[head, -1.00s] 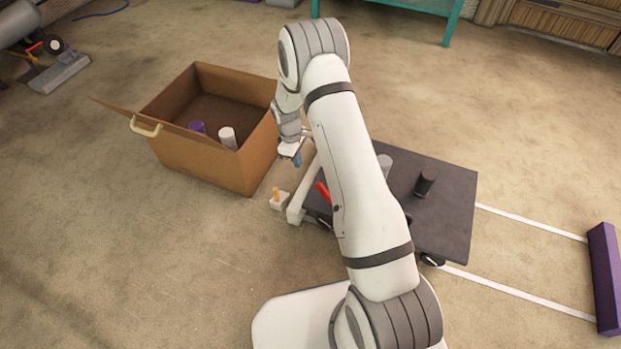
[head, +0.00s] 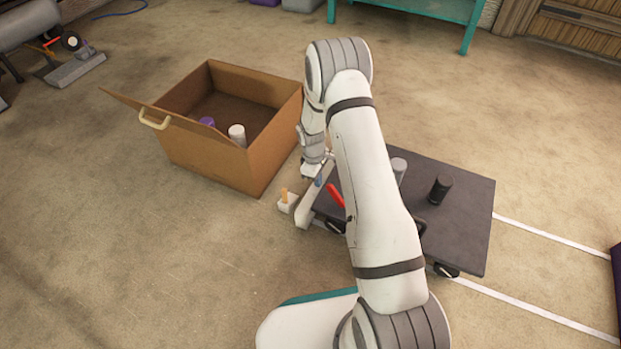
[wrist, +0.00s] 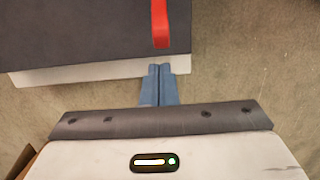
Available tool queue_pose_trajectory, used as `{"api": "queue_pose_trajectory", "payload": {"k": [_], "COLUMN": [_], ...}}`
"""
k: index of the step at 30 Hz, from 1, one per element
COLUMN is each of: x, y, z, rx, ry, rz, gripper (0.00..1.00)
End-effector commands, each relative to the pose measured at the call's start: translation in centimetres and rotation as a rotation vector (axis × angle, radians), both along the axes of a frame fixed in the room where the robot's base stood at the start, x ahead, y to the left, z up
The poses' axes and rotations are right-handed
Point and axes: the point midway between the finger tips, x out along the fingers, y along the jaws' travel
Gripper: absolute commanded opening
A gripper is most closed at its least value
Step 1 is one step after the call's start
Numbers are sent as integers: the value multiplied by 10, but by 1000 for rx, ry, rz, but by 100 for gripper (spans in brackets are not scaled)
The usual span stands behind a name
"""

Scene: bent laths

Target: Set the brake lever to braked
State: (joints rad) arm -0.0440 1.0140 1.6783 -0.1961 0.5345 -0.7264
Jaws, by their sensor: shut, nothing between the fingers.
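The brake lever is a red bar (head: 336,195) at the left end of a dark flat cart (head: 462,222). My gripper (head: 319,181) is shut and empty, just left of the lever in the head view. In the wrist view its blue fingertips (wrist: 160,70) are together at the pale bar, just short of the lever's end. I cannot tell whether they touch anything. My arm hides part of the deck.
A grey cylinder (head: 398,170) and a black cylinder (head: 440,189) stand on the cart. An open cardboard box (head: 215,160) stands beyond. White floor lines (head: 545,232) run right.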

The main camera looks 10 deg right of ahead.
Motion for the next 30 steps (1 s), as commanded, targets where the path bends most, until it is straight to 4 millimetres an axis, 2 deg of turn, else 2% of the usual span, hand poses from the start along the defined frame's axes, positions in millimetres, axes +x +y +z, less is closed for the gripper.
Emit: {"api": "queue_pose_trajectory", "payload": {"k": [7,15,16,30], "x": [-9,-9,-9,-12], "y": [-11,-12,-7,-12], "z": [6,7,7,12], "rx": [0,0,0,48], "ry": [2,3,3,-33], "rz": [0,0,1,7], "gripper": [0,0,0,0]}}
